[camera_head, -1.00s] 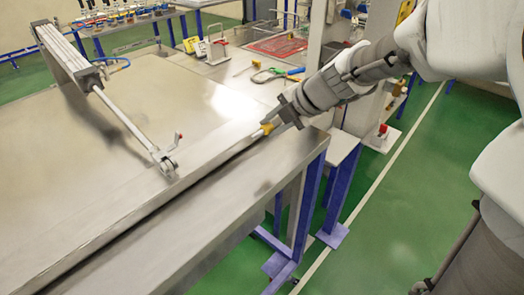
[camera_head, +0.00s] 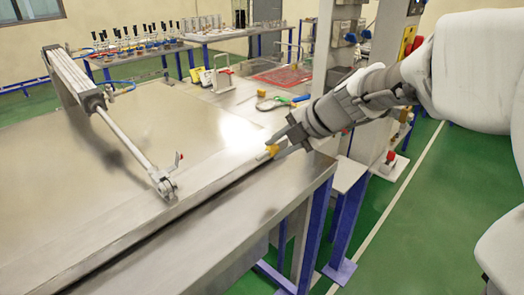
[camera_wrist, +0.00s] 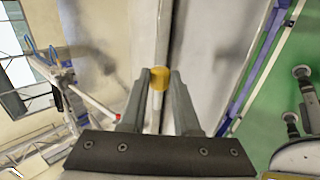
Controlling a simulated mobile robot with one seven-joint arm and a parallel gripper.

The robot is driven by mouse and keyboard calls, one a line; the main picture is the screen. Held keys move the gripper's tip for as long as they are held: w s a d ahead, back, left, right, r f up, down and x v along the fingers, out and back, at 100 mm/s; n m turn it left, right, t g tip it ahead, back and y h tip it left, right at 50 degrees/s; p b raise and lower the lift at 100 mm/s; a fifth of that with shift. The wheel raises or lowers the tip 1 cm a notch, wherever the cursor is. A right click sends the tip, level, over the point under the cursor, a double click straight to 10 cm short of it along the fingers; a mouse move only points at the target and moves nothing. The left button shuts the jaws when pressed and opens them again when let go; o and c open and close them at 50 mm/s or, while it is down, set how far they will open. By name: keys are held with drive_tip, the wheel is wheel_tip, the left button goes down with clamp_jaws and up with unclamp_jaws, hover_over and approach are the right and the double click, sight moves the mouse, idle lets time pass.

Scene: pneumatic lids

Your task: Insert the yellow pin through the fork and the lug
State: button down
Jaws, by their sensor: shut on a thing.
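The yellow pin (camera_head: 272,150) is held at the tips of my gripper (camera_head: 279,146), above the narrow gap near the right end of the metal bench. In the wrist view the yellow pin (camera_wrist: 159,78) sits between the two fingertips (camera_wrist: 159,84) of my gripper, which is shut on it. The fork and lug (camera_head: 165,184) are at the lower end of the cylinder's rod, near the bench edge, left of my gripper and apart from it. A small red-tipped lever (camera_head: 179,158) stands beside the fork. How the fork and lug holes line up is too small to tell.
The pneumatic cylinder (camera_head: 76,80) slopes down to its rod (camera_head: 127,142) over the lid (camera_head: 150,120). A side table (camera_head: 240,95) with tools and a red tray (camera_head: 283,76) stands behind. The lid surface between gripper and fork is clear.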

drive_tip(key=shift+s+a+f+b, duration=0.1)
drive_tip(key=shift+s+f+b, duration=0.1)
drive_tip(key=shift+b, duration=2.3)
drive_tip(key=shift+s+a+t+y+b, duration=0.15)
drive_tip(key=shift+t+y+b, duration=0.65)
drive_tip(key=shift+b, duration=3.15)
drive_tip(key=shift+t+y+b, duration=0.3)
drive_tip(key=shift+b, duration=1.45)
drive_tip(key=shift+r+p, duration=0.35)
drive_tip(key=shift+p, duration=1)
drive_tip(key=p, duration=0.2)
drive_tip(key=shift+g+h+p, duration=0.3)
drive_tip(key=shift+g+h, duration=0.1)
drive_tip(key=shift+f, duration=0.2)
drive_tip(key=shift+d+r, duration=0.1)
drive_tip(key=shift+d, duration=0.2)
drive_tip(key=shift+d+p, duration=0.25)
drive_tip(key=shift+p, duration=0.1)
drive_tip(key=shift+s+d+f+p, duration=0.1)
drive_tip(key=shift+d+f+p, duration=0.15)
drive_tip(key=shift+d, duration=0.3)
